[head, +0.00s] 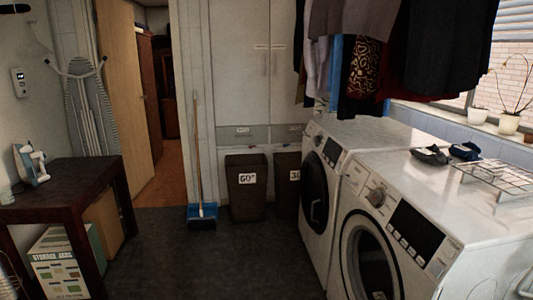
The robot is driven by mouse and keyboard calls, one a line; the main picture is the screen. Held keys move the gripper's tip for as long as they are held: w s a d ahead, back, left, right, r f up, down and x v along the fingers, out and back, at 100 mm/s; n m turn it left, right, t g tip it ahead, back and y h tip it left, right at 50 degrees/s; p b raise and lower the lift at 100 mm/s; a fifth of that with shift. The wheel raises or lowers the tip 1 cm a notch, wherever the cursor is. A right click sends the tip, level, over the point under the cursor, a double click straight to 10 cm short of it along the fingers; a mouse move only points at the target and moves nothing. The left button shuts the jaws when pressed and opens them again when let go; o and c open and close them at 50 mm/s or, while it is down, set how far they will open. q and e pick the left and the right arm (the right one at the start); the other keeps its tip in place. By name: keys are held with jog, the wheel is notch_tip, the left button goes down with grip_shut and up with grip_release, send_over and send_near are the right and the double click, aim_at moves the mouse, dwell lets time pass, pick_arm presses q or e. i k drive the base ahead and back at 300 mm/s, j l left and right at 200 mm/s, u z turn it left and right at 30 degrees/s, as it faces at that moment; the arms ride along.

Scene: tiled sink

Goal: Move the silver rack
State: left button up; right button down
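The silver rack (494,177) is a low wire grid. It lies on the white top of the nearer washing machine (470,215), at the right of the head view, close to the wall under the window. Neither of my grippers shows in the head view, so I cannot see where they are relative to the rack.
Dark objects (431,156) sit left of the rack. A second white machine (362,132) stands behind, with clothes (365,60) hanging above. Bins (246,187), a broom with a blue dustpan (202,212) and a dark table (62,187) surround open floor (215,255).

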aim_at(514, 192)
jog(key=z, duration=1.45)
